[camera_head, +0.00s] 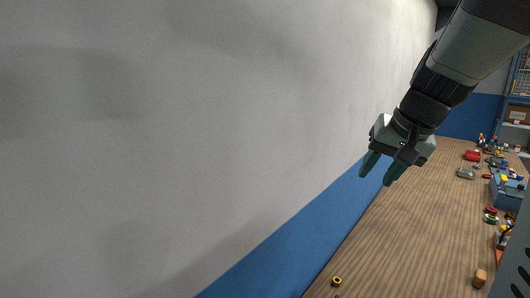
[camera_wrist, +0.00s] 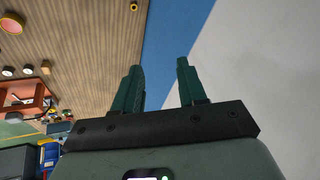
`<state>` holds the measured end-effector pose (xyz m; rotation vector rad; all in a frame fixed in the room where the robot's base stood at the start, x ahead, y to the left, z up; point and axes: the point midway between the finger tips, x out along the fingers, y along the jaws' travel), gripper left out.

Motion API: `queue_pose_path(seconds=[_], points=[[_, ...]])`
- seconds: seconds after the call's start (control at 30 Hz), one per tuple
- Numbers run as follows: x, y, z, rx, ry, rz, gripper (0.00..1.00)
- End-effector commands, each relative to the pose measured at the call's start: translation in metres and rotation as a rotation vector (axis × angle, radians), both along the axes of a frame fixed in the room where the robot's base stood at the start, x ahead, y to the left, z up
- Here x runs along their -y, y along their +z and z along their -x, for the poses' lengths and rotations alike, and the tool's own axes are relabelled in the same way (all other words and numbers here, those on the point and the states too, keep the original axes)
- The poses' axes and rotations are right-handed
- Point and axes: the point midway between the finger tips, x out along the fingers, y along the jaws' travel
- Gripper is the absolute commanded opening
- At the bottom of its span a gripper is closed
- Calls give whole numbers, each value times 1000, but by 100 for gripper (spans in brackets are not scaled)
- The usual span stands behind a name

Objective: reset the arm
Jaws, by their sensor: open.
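My gripper (camera_head: 378,168) hangs at the end of my arm above the left edge of the wooden table (camera_head: 400,225), near the wall. Its two dark green fingers are apart with nothing between them. In the wrist view my gripper (camera_wrist: 160,80) also shows open and empty, with the blue wall band and the table edge beyond the fingertips. No object touches it.
A small yellow ring (camera_head: 337,281) lies near the table's left edge, and a tan block (camera_head: 480,278) lies at the near right. A blue box (camera_head: 507,192), a red toy car (camera_head: 472,155) and several small items crowd the right side. The table's middle is clear.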

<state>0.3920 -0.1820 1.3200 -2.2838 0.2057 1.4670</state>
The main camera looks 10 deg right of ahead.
Motion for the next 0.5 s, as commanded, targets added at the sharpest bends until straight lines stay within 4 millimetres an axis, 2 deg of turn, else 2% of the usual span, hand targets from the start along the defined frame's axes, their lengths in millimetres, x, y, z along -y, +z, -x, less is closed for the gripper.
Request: queue_pose_path(seconds=[0.03, 0.1, 0.23, 0.3, 0.37, 0.5], points=[[-37, 11, 18, 6, 51, 4, 41], [-77, 17, 44, 0, 105, 11, 41], [-135, 18, 101, -7, 200, 43, 41], [-156, 13, 131, -8, 242, 65, 41], [-168, 8, 154, -8, 270, 85, 41], [-161, 5, 179, 44, 344, 225, 41]])
